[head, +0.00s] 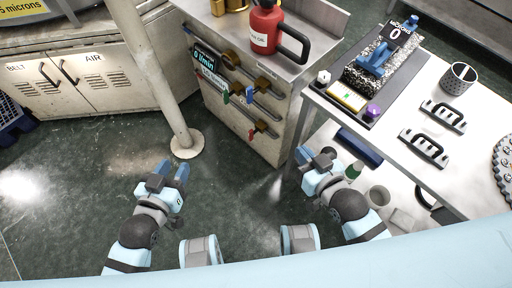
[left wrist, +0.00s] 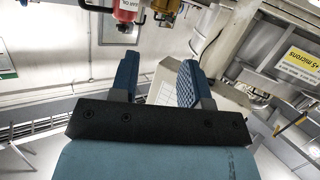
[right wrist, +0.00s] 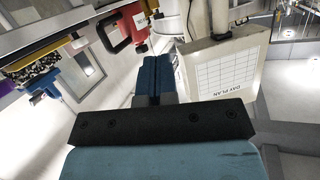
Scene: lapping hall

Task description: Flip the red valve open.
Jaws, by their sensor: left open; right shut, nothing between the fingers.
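The red valve handle (head: 251,134) is small in the head view, on the lowest of the brass valve fittings on the grey cabinet front. It seems to hang down from its brass fitting (head: 262,126); its exact angle is too small to tell. My left gripper (head: 172,169) is open and empty, to the left of and below the valve in the picture, apart from it. My right gripper (head: 304,156) is shut and empty, to the right of the valve and near the table's corner. In the wrist views I cannot make out the red valve.
A pale post (head: 158,75) stands left of the cabinet (head: 272,152). A white table (head: 425,166) is at right. A red can (head: 264,30) stands on top. Floor before the cabinet is clear.

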